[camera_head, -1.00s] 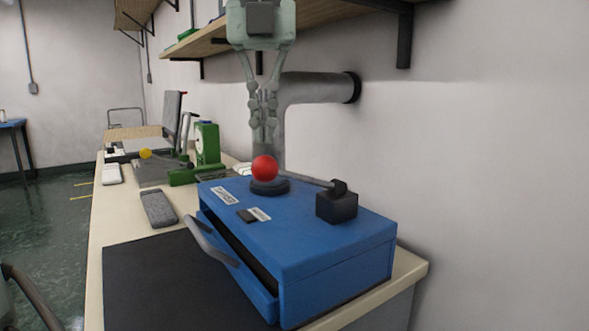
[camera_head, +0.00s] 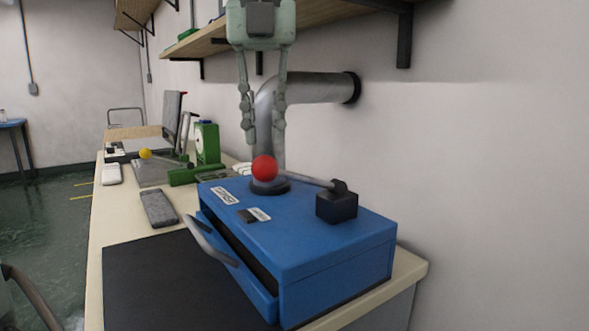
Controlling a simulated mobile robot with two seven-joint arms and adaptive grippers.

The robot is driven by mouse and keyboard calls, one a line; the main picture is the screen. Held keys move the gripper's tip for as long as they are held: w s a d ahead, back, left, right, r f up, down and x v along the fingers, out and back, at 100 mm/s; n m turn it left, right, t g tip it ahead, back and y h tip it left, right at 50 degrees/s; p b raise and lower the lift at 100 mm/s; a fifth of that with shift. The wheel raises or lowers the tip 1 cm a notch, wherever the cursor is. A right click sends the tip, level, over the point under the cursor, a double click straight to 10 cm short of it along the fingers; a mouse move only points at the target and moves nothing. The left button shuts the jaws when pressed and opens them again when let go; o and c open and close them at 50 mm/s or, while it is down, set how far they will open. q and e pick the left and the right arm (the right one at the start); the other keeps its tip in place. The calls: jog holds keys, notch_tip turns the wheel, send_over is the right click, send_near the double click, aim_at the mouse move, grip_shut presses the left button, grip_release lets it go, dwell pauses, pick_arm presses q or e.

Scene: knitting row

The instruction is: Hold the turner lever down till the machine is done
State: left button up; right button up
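The blue machine (camera_head: 335,268) stands on the bench. The turner lever (camera_head: 310,181) is a thin rod from a black block (camera_head: 337,206) on the machine's top, with a red ball knob (camera_head: 264,168) at its left end. The knob appears just above a dark round base (camera_head: 270,187); whether they touch is unclear. My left gripper (camera_head: 264,140) points down above the knob. Its fingers are spread with nothing between them, and the tips appear a little above the ball. My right gripper is not in view.
A grey pipe (camera_head: 315,88) comes from the wall behind the gripper. A shelf (camera_head: 335,20) runs above. A curved handle (camera_head: 210,240) sticks out at the machine's front. A green device (camera_head: 207,145) and a grey phone-like object (camera_head: 158,208) lie left. A dark mat (camera_head: 170,285) is bare.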

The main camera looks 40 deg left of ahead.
aim_at(261, 157)
pick_arm(q)
jog(key=shift+f, duration=0.15)
jog(key=shift+f+b, duration=1.2)
jog(key=shift+f, duration=0.8)
jog(key=shift+s+f+b, duration=0.15)
jog(key=shift+f+b, duration=0.55)
jog(key=shift+f, duration=0.2)
jog(key=shift+s+f+b, duration=0.15)
jog(key=shift+f+b, duration=0.5)
jog(key=shift+f, duration=0.25)
jog(key=shift+r, duration=0.15)
notch_tip(261, 157, up, 6)
jog(key=p, duration=0.5)
jog(key=shift+p, duration=0.3)
jog(key=shift+a+r+p, duration=0.1)
jog(key=shift+r+p, duration=0.55)
jog(key=shift+r, duration=2.85)
